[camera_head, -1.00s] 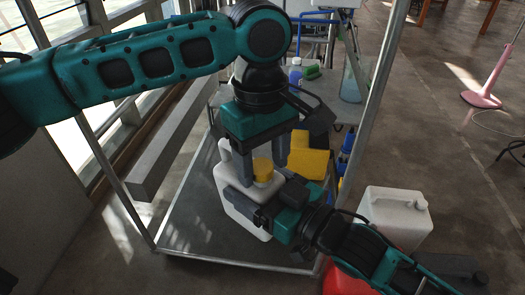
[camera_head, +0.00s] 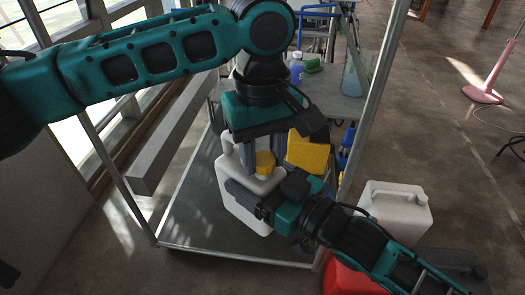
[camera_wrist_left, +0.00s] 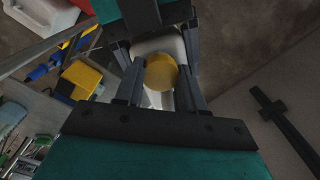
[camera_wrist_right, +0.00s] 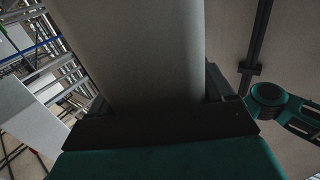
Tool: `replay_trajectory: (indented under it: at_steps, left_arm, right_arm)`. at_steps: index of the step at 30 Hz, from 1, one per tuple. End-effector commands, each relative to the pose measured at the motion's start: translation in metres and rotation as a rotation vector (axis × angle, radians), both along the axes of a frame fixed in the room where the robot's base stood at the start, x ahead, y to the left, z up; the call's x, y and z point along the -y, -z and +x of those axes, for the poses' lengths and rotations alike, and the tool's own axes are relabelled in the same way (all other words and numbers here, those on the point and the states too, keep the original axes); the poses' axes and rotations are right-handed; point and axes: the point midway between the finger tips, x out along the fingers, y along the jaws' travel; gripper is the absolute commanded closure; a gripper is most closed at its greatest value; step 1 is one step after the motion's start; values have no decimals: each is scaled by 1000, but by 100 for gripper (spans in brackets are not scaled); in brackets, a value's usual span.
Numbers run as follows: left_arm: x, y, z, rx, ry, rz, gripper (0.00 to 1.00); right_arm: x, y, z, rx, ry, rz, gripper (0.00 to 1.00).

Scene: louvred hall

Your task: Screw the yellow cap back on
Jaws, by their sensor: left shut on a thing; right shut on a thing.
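The yellow cap (camera_head: 265,163) is at the top of a white jug (camera_head: 238,212) standing on the grey trolley deck. My left gripper (camera_head: 262,158) points down from above and is shut on the cap. In the left wrist view the cap (camera_wrist_left: 161,72) sits between the two fingers, over the jug's top. I cannot tell how firmly it sits on the neck, which is hidden. My right gripper (camera_head: 247,196) comes in from the right and is shut on the jug's upper body. The jug's pale wall (camera_wrist_right: 140,50) fills the middle of the right wrist view.
A yellow container (camera_head: 307,152) stands just behind the jug. A second white jug (camera_head: 395,213) and a red object (camera_head: 348,281) are on the right. A blue bottle (camera_head: 296,70) and green sponge (camera_head: 313,64) are on the rear shelf. A metal post (camera_head: 372,85) rises beside my right arm.

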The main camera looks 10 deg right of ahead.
Motion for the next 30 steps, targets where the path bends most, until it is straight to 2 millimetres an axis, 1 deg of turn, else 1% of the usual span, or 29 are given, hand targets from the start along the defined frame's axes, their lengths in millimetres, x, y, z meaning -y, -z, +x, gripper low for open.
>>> replay_trajectory:
  at_steps: [1, 9, 30]
  left_arm:
    - [4, -1, -1, 7, 93, -13, 98]
    - [6, -1, -2, 34, 628, -5, 97]
    - [4, 0, -5, 100, 2011, 25, 98]
  right_arm:
    - [-4, -3, -3, 6, -10, 7, 100]
    - [-4, -3, -3, 6, -11, 7, 100]
    - [-4, -3, -3, 6, -11, 9, 100]
